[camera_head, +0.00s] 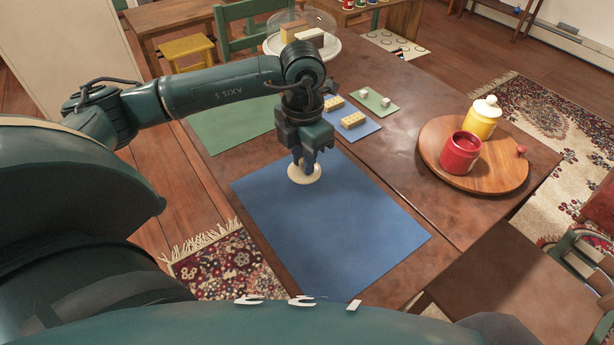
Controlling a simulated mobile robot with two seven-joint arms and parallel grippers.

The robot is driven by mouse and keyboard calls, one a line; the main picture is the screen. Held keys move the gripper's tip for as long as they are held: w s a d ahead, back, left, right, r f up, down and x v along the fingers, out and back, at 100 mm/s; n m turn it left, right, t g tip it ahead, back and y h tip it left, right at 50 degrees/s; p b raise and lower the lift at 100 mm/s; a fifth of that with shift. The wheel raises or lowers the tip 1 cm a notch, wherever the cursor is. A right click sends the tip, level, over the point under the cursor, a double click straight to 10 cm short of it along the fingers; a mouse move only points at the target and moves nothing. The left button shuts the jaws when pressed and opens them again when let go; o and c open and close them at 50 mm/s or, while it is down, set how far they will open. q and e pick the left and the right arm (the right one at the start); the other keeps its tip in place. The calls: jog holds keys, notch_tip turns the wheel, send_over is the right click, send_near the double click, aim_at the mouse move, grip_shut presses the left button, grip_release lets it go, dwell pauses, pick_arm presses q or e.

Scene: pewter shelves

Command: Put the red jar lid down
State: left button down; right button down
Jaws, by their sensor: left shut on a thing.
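The red jar lid, a cream-coloured round disc (304,174), is at the upper part of the blue mat (335,225). My left gripper (306,161) points down from above and is shut on the lid; its fingers hide the lid's middle. I cannot tell whether the lid touches the mat or hangs just above it. The red jar (460,153) stands upright and open on the round wooden board (490,180) to the right. My right gripper is not in view.
A yellow jar (482,120) with a cream lid stands behind the red jar. A small red knob (521,151) is at the board's right edge. Small mats with blocks (354,120) lie behind the gripper. A green mat (230,120) lies at left. Most of the blue mat is bare.

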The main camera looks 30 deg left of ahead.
pick_arm(q)
jog(key=shift+f, duration=0.3)
notch_tip(320, 180, down, 3)
jog(key=shift+f, duration=0.25)
jog(key=shift+f, duration=0.1)
jog(key=c, duration=1.7)
grip_release()
jog(key=shift+b, duration=0.3)
jog(key=shift+c, duration=0.2)
jog(key=o, duration=0.4)
jog(key=shift+o, duration=0.2)
